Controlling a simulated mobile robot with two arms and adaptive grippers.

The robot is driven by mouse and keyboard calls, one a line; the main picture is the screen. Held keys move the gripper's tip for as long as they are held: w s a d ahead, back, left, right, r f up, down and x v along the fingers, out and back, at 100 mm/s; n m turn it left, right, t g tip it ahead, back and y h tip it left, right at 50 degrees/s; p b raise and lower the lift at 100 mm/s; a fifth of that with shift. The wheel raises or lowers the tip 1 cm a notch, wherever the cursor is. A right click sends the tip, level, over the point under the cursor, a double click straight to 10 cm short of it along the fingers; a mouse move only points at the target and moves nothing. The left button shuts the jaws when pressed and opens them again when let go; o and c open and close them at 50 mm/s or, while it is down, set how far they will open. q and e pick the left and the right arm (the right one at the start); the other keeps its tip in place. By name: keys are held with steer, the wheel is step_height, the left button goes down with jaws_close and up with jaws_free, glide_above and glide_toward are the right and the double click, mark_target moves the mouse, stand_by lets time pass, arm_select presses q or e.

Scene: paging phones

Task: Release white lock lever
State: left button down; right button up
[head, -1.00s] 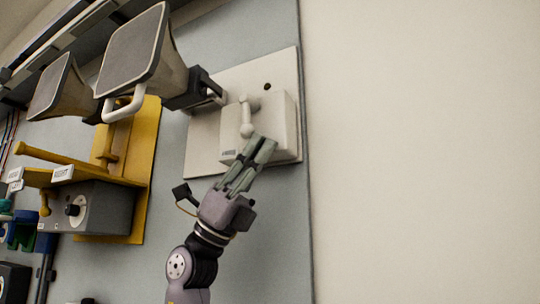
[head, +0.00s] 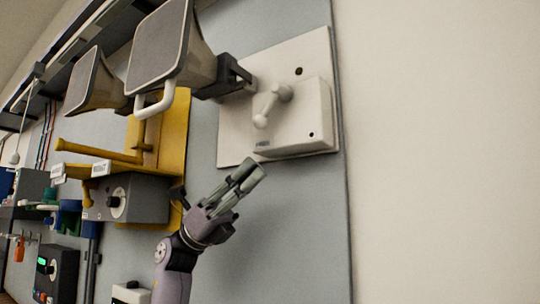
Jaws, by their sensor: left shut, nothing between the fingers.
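The white lock lever (head: 271,107) is on the front of a white box (head: 307,118) on a white wall plate (head: 235,137). It slants from its pivot at the upper right to its round knob (head: 261,121) at the lower left. My left gripper (head: 252,172) is below the box, near the plate's lower edge, apart from the lever. Its fingers are closed together with nothing in them. My right gripper is not in view.
Two horn speakers (head: 159,45) (head: 92,80) jut out left of the plate, one with a white handle. A yellow plate (head: 172,143) with a yellow bar and grey box (head: 130,198) is lower left. The wall at right (head: 440,150) is bare.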

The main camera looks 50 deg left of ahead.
arm_select(q)
steer(key=v, duration=0.5)
stand_by(0.6)
